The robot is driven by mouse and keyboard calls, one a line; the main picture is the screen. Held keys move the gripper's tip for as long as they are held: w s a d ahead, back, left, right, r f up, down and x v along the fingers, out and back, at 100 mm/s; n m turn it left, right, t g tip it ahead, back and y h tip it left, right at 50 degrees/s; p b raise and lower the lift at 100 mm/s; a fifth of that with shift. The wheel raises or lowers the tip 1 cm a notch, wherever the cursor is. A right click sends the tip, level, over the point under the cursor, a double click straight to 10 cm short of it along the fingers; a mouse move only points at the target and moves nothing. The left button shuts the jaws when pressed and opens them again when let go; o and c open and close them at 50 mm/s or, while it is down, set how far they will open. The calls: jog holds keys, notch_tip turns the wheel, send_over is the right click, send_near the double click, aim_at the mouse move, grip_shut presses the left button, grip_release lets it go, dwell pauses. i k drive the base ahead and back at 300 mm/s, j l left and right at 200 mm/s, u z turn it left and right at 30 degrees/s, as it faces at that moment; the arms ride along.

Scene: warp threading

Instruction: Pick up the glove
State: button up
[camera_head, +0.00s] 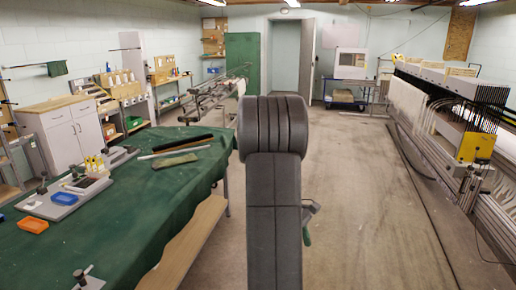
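No glove shows clearly enough for me to name it with certainty. A flat olive-green piece (175,160) lies on the green-covered table, near its right edge, beside dark and pale bars. It is too small to tell whether it is a glove or a cloth. A dark green cloth-like item (57,68) hangs from a rod at the far left wall. My dark arm stands upright in the middle and hides part of the floor and back of the room.
The green-covered table (120,220) fills the left front, with an orange tray (31,225), a blue tray (64,198) and small fixtures on it. A small grey part with a green tip (307,237) shows beside my arm. A long machine (440,125) lines the right. Floor between is clear.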

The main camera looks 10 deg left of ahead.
aim_at(159, 164)
jog(key=i+u, duration=0.25)
jog(key=i, duration=1.45)
jog(key=i+l+u, duration=0.2)
jog(key=i, duration=0.4)
jog(key=i+u, duration=0.2)
jog(key=i, duration=0.4)
jog(key=i+j+u, duration=0.1)
jog(key=u, duration=0.35)
jog(key=i+u, duration=0.5)
jog(key=u, duration=0.35)
jog(key=i+l+u, duration=0.15)
jog(key=u, duration=0.3)
